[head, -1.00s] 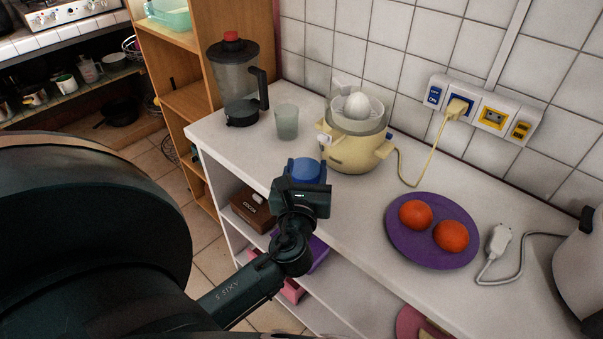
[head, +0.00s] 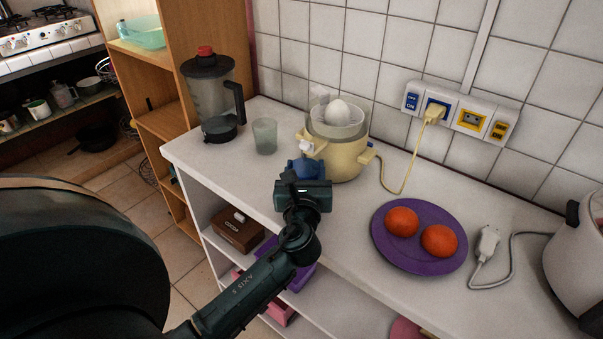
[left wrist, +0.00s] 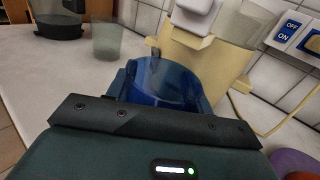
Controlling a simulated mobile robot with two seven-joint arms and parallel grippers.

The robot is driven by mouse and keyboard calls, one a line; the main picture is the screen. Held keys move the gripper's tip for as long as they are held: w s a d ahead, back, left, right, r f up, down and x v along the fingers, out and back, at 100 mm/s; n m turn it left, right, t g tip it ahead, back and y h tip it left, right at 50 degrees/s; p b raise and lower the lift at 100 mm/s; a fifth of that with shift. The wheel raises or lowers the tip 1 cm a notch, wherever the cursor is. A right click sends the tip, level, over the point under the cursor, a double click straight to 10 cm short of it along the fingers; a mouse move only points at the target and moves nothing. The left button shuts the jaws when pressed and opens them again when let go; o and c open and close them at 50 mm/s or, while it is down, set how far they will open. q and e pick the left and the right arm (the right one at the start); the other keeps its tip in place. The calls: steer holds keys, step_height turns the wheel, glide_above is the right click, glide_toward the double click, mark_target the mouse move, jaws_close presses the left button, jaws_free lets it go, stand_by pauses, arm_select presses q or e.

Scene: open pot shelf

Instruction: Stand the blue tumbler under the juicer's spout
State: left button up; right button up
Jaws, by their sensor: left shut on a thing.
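The cream juicer (head: 340,148) stands on the white counter against the tiled wall, with its white spout (head: 306,147) facing front left. It also shows in the left wrist view (left wrist: 205,65). My left gripper (head: 303,180) is in front of the juicer, shut on the blue tumbler (head: 308,167). In the left wrist view the blue tumbler (left wrist: 165,83) is upright between the fingers, just in front of the juicer body, near and below the white spout (left wrist: 196,10). My gripper hides the tumbler's lower part in the head view, so I cannot tell whether it touches the counter. My right gripper is not in view.
A frosted glass (head: 265,136) and a blender (head: 212,98) stand left of the juicer. A purple plate (head: 395,250) with two oranges lies to the right. The juicer's yellow cord (head: 408,165) runs to the wall outlet. A white plug (head: 487,243) lies on the counter.

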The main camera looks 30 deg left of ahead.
arm_select(q)
steer(key=shift+f, duration=0.25)
steer(key=o, duration=1.2)
steer(key=shift+o, duration=0.2)
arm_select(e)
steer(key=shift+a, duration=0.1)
arm_select(q)
steer(key=b+v, duration=0.1)
steer(key=v, duration=1.1)
steer(key=shift+s+d, duration=0.15)
steer(key=shift+s, duration=0.1)
steer(key=shift+s+d, duration=0.15)
steer(key=shift+s, duration=0.1)
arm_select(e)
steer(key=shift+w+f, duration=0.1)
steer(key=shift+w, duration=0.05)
